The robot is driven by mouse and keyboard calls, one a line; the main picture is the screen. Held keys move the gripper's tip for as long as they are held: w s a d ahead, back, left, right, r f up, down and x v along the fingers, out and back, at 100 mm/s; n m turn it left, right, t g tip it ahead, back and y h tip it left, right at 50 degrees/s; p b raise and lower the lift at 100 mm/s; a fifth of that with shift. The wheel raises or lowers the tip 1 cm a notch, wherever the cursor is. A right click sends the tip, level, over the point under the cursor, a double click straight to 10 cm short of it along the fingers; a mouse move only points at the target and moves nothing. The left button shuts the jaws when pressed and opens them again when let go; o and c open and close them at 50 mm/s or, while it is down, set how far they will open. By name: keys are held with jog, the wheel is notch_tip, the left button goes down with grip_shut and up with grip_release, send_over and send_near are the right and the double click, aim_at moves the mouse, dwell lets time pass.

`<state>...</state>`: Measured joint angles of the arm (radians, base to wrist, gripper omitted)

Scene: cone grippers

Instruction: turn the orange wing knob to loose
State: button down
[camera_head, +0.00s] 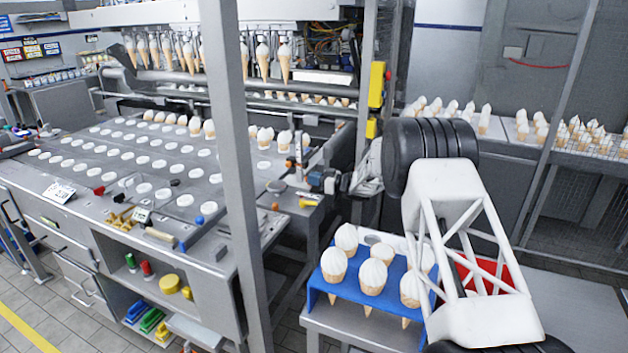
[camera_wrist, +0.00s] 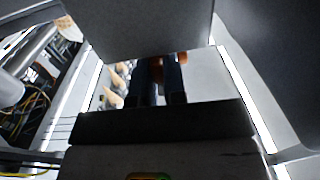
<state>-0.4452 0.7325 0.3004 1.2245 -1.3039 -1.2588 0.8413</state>
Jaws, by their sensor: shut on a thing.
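My gripper (camera_head: 318,181) reaches in from the right at the right end of the machine's deck, its fingers pointing left. In the wrist view the two dark fingers (camera_wrist: 161,82) are close together, shut on an orange-brown piece (camera_wrist: 157,73), which looks like the orange wing knob. Another bit of orange (camera_wrist: 183,57) shows just beyond the right finger. The knob is mostly hidden by the fingers, and its turn angle cannot be told. In the head view the knob cannot be made out clearly at the fingertips.
A blue rack (camera_head: 345,290) of filled cones stands on a side table below my arm, by a red bin (camera_head: 490,270). A grey upright post (camera_head: 232,160) crosses the head view. A yellow-handled part (camera_head: 309,200) lies just below my gripper.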

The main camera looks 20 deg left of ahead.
jog(key=shift+g, duration=0.3)
jog(key=n+g, duration=0.2)
jog(key=g, duration=0.1)
jog(key=n+g+h, duration=0.1)
jog(key=shift+w+g, duration=0.3)
jog(key=shift+w+a+n+g+h, duration=0.15)
jog(key=shift+n+g+h, duration=0.85)
jog(key=shift+n+g, duration=0.55)
jog(key=shift+w+a+n+g+h, duration=0.1)
jog(key=shift+n+g+h, duration=1)
jog(key=shift+g, duration=0.75)
jog(key=shift+n, duration=0.25)
jog(key=c, duration=1.2)
grip_release()
jog(key=shift+d+m+t+y, duration=0.1)
jog(key=shift+m+t+y, duration=0.4)
jog(key=shift+m, duration=0.1)
